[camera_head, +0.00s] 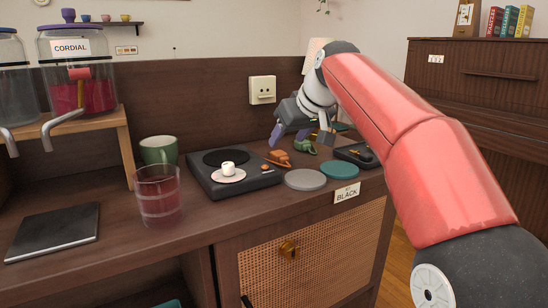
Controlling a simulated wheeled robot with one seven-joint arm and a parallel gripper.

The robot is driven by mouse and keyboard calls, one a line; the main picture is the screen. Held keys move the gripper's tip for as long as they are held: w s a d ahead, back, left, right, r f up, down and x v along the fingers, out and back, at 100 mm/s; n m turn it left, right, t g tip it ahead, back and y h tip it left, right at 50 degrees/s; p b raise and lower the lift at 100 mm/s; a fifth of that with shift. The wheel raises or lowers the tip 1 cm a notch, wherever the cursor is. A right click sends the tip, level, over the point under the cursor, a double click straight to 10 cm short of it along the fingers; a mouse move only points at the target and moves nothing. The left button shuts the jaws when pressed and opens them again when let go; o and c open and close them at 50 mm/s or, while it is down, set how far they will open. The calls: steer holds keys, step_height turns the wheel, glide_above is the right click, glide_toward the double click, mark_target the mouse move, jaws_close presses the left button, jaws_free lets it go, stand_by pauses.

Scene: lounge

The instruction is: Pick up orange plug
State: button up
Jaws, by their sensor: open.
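An orange plug (279,157) lies on the brown counter (230,222), just right of a black record-player-like unit. A green plug (304,146) lies close behind it to the right. My gripper (295,140) comes in from the right and is open and empty. Its fingers are above and beside the two plugs, and the left finger is near the orange plug. The picture is too small to tell whether they touch. A cream wall socket (263,90) is on the back panel.
The black unit (205,178) carries a small white cup (228,168). Grey (305,180) and teal (340,169) discs lie in front of the plugs. A glass of red drink (158,195), green mug (158,149) and black tablet (54,232) are left. A small black tray (352,155) is right.

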mark_target(280, 153)
steer(key=x, duration=0.5)
steer(key=shift+s+a+f+b, duration=0.1)
steer(key=shift+a+f+b, duration=0.15)
steer(key=shift+f+b, duration=0.2)
steer(key=c, duration=1.1)
steer(key=shift+o, duration=0.2)
steer(key=shift+r, duration=0.1)
